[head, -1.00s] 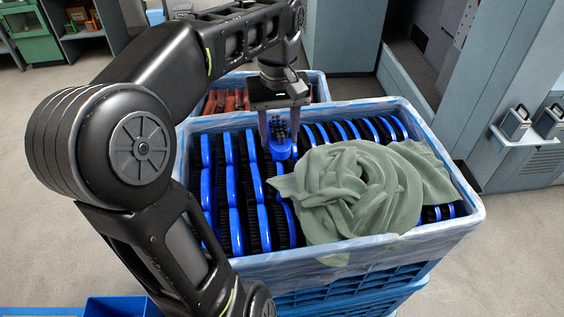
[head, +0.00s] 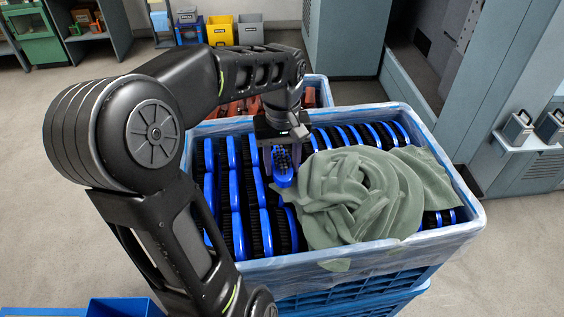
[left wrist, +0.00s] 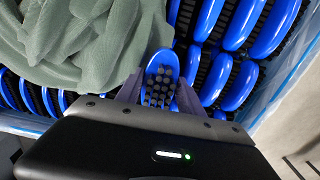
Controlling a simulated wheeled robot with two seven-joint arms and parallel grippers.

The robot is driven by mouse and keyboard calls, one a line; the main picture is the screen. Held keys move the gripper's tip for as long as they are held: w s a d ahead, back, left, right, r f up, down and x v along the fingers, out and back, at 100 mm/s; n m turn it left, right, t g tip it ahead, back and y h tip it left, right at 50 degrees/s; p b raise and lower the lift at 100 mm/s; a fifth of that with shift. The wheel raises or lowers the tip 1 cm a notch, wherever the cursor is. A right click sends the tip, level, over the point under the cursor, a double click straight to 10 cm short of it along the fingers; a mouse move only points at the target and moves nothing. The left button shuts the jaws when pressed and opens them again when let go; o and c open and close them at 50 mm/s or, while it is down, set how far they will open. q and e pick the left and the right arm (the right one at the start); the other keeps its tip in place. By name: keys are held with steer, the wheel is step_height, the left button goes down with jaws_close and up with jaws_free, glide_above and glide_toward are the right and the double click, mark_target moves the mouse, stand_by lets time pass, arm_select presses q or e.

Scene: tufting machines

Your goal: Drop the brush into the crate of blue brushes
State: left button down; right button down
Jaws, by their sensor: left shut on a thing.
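My left gripper (head: 282,163) is shut on a blue brush (head: 283,176) with dark bristles. It holds the brush over the crate of blue brushes (head: 468,219), left of a green cloth. The held brush also shows between the fingers in the left wrist view (left wrist: 160,80). The crate is blue, lined with clear film, and filled with rows of blue brushes (head: 232,190). Whether the held brush touches the brushes below I cannot tell. My right gripper is not in view.
A crumpled grey-green cloth (head: 360,195) covers the right middle of the crate's contents. A second crate with reddish-brown items (head: 235,108) stands behind. Grey cabinets (head: 345,45) stand at the back, and a blue bin (head: 122,307) is at the lower left.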

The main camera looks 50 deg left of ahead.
arm_select(q)
steer(key=shift+f, duration=0.3)
steer(key=shift+f+b, duration=0.55)
steer(key=shift+f, duration=0.05)
steer(key=c, duration=0.7)
jaws_free()
steer(key=shift+c, duration=0.2)
steer(key=shift+r, duration=0.1)
steer(key=shift+r+p, duration=0.6)
steer(key=shift+p, duration=0.05)
steer(key=shift+w+r+b, duration=0.1)
steer(key=shift+r+b, duration=0.2)
step_height(320, 180, up, 7)
steer(key=shift+f+b, duration=0.15)
steer(key=shift+b, duration=0.35)
